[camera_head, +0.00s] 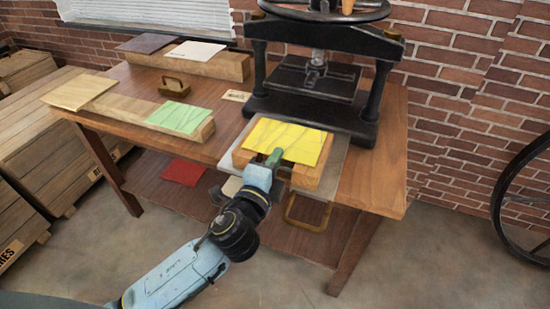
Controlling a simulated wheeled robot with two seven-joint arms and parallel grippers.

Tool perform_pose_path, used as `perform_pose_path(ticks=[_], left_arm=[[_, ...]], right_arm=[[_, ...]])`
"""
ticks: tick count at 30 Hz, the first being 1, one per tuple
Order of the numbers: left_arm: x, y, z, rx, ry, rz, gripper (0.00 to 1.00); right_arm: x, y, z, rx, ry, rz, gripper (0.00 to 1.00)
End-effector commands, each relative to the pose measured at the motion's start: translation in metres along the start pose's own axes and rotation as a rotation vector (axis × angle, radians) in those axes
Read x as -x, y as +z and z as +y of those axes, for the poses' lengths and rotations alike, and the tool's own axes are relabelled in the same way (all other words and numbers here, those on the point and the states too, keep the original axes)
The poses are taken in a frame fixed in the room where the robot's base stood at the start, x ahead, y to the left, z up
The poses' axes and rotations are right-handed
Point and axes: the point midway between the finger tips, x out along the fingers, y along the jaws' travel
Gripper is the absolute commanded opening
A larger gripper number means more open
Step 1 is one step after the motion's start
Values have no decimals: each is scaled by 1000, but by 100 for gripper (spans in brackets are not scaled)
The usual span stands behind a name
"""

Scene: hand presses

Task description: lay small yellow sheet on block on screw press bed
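The small yellow sheet (299,139) lies over the top of a pale wooden block (308,177), slightly askew, with wood showing at its sides. The block sits on the grey bed plate (338,164) that sticks out in front of the black screw press (371,126). My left gripper (273,158) is at the near edge of the sheet, its green fingertip overlapping the sheet. Whether its fingers are closed on the sheet's edge is hidden by the angle. My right gripper is not in view.
A long board (143,110) with a green sheet (180,117) and a tan sheet (80,92) lies at left. Another beam behind carries a white sheet (195,51) and a purple sheet (147,43). A red sheet (184,172) lies on the lower shelf.

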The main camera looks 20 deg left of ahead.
Motion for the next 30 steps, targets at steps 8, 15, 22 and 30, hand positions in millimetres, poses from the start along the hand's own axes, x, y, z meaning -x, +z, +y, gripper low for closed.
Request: perform_pose_path(ticks=[8, 15, 22, 30], left_arm=[[0, 0, 1, -1, 0, -1, 0], [0, 0, 1, 0, 1, -1, 0], [0, 0, 2, -2, 1, -1, 0], [0, 0, 2, -1, 1, -1, 16]], right_arm=[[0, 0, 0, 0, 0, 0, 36], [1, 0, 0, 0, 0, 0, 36], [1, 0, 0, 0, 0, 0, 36], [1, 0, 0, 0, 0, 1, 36]])
